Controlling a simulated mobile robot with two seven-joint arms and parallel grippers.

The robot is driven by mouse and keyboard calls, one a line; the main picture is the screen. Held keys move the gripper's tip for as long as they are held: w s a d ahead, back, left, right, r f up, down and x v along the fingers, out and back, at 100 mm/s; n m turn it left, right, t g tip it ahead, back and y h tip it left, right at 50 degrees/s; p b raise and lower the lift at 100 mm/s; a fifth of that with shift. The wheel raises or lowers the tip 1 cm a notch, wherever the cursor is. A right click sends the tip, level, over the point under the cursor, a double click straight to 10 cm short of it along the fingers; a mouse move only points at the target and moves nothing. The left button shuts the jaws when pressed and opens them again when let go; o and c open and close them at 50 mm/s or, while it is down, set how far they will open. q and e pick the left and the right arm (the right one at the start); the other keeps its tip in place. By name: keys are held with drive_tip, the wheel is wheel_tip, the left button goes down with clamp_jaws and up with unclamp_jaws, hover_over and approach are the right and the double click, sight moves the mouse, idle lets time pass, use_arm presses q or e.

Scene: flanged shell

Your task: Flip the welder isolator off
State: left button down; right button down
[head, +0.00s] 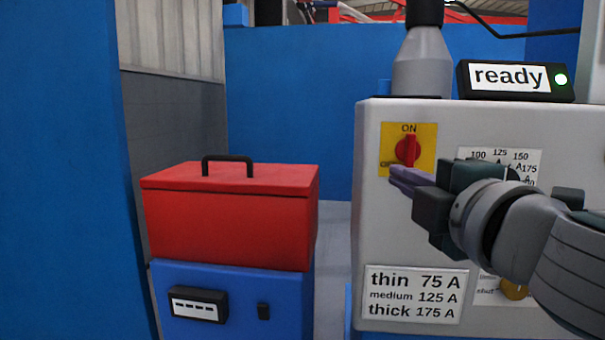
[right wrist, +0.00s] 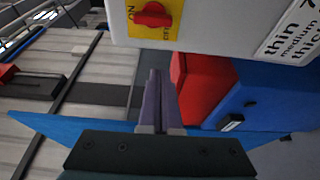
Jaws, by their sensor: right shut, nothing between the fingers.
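The welder isolator is a red rotary knob (head: 407,151) on a yellow plate (head: 428,135) at the upper left of the white welder's front (head: 375,225). The handle stands upright, pointing at the word ON in the head view. The knob also shows at the top of the right wrist view (right wrist: 151,15), with ON and OFF lettering beside it. My right gripper (head: 396,181) is shut and empty, just below the yellow plate in the head view, with a gap to the knob in the wrist view. It covers part of the OFF side. My left gripper is not in view.
A display reading "ready" (head: 508,77) with a green light sits on the welder, beside a grey cylinder (head: 422,65). A current dial label (head: 500,157) is partly behind my right arm. A red toolbox (head: 230,215) stands on a blue cabinet (head: 245,290) to the left.

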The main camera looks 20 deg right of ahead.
sight(410, 152)
drive_tip(key=b+x, duration=0.1)
drive_tip(key=x, duration=0.7)
drive_tip(key=d, duration=0.1)
drive_tip(key=s+d, duration=0.1)
drive_tip(key=d, duration=0.1)
drive_tip(key=shift+s+b, duration=0.3)
drive_tip(key=shift+b, duration=0.1)
drive_tip(key=shift+s+d, duration=0.1)
drive_tip(key=shift+d, duration=0.15)
